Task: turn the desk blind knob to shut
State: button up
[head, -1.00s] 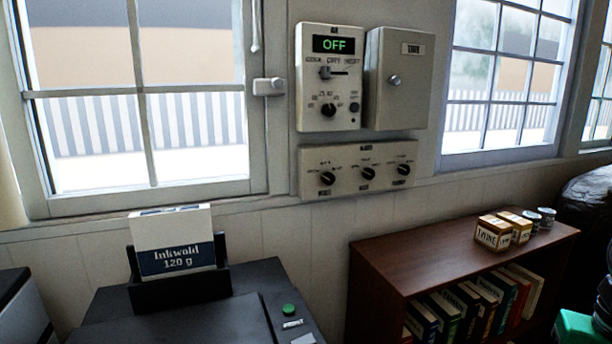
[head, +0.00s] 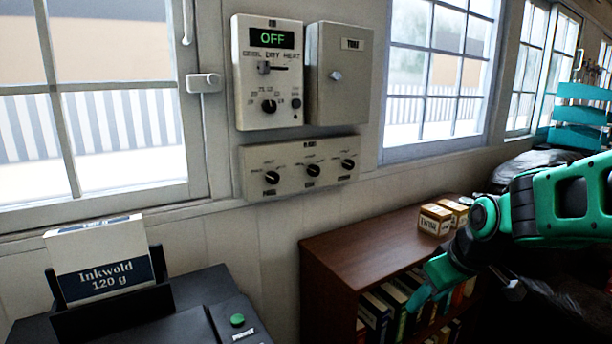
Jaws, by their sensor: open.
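A low beige panel (head: 300,168) on the wall carries three dark knobs in a row: a left knob (head: 272,178), a middle knob (head: 312,170) and a right knob (head: 347,164). The small labels by them are too blurred to tell surely which is the desk blind knob. Each knob has a light pointer mark, its setting unclear. My gripper (head: 468,288) is low at the right, in front of the bookshelf, well below and right of the panel. It is open, with nothing seen in it, and touches no knob.
Above the panel are a control box (head: 268,80) reading OFF and a closed grey box (head: 338,75). A printer (head: 190,310) holding an Inkwold paper pack (head: 103,262) stands below left. A brown bookshelf (head: 345,240) bears small boxes (head: 434,220). Windows flank the boxes.

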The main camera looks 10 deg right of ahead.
jog(key=w+a+r+n+t+y, duration=0.2)
jog(key=w+a+r+n+t, duration=0.15)
jog(key=w, duration=0.45)
jog(key=w+a+r+n+t+y, duration=0.1)
jog(key=w+a+r+n+t, duration=0.2)
jog(key=w, duration=0.4)
jog(key=n+t+y, duration=0.3)
jog(key=n+t, duration=0.2)
jog(key=n, duration=0.1)
send_near(316, 172)
jog(key=x, duration=0.9)
jog(key=shift+w+a, duration=0.1)
jog(key=shift+a, duration=0.05)
jog(key=shift+c, duration=0.3)
